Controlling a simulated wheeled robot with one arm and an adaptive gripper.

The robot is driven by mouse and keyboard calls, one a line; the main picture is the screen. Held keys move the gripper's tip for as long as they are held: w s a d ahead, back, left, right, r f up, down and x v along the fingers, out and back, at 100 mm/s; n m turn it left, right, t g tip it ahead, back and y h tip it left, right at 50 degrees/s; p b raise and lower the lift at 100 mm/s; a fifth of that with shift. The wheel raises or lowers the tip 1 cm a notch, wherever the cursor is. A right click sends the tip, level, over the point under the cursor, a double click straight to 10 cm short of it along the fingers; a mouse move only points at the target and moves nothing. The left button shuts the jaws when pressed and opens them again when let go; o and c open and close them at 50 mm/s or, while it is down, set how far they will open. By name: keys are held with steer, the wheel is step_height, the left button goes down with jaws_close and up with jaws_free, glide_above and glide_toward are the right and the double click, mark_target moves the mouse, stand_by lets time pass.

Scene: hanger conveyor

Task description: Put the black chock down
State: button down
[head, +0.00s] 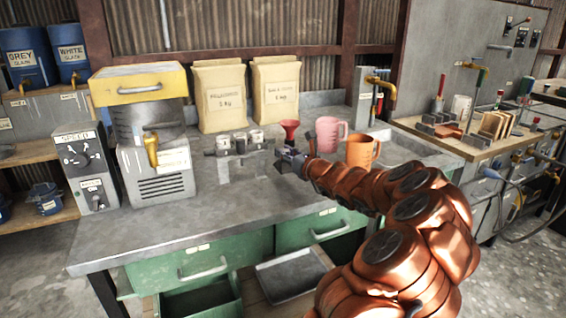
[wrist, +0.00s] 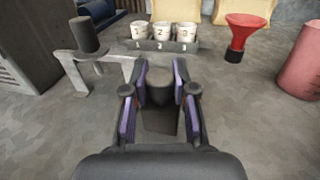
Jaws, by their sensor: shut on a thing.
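My gripper (wrist: 160,82) is low over the grey counter in the wrist view, its purple-lined fingers closed around a dark piece. That piece, which looks like the black chock (wrist: 159,92), has a rounded dark top between the fingers. Whether its underside touches the counter is hidden. In the head view my gripper (head: 287,160) is over the counter, in front of the red funnel; the chock is too small to make out there.
A rack of cups numbered 1 to 3 (wrist: 162,45) stands just ahead. A small grey stand with a dark cylinder (wrist: 88,37) is at left. The red funnel (wrist: 240,35), pink jug (head: 330,133) and orange jug (head: 362,150) stand to the right. The counter's front left (head: 150,230) is clear.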

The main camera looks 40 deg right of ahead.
mark_target(289, 165)
steer(key=shift+w+d+f, duration=0.1)
steer(key=shift+w, duration=0.5)
steer(key=shift+f, duration=1.65)
steer(key=shift+f, duration=0.1)
steer(key=c, duration=0.9)
jaws_free()
steer(key=shift+s, duration=0.25)
steer(key=s, duration=0.3)
steer(key=s+a, duration=0.1)
steer(key=s, duration=0.7)
steer(key=shift+s+a+b, duration=0.2)
steer(key=shift+s+b, duration=0.05)
steer(key=shift+b, duration=0.05)
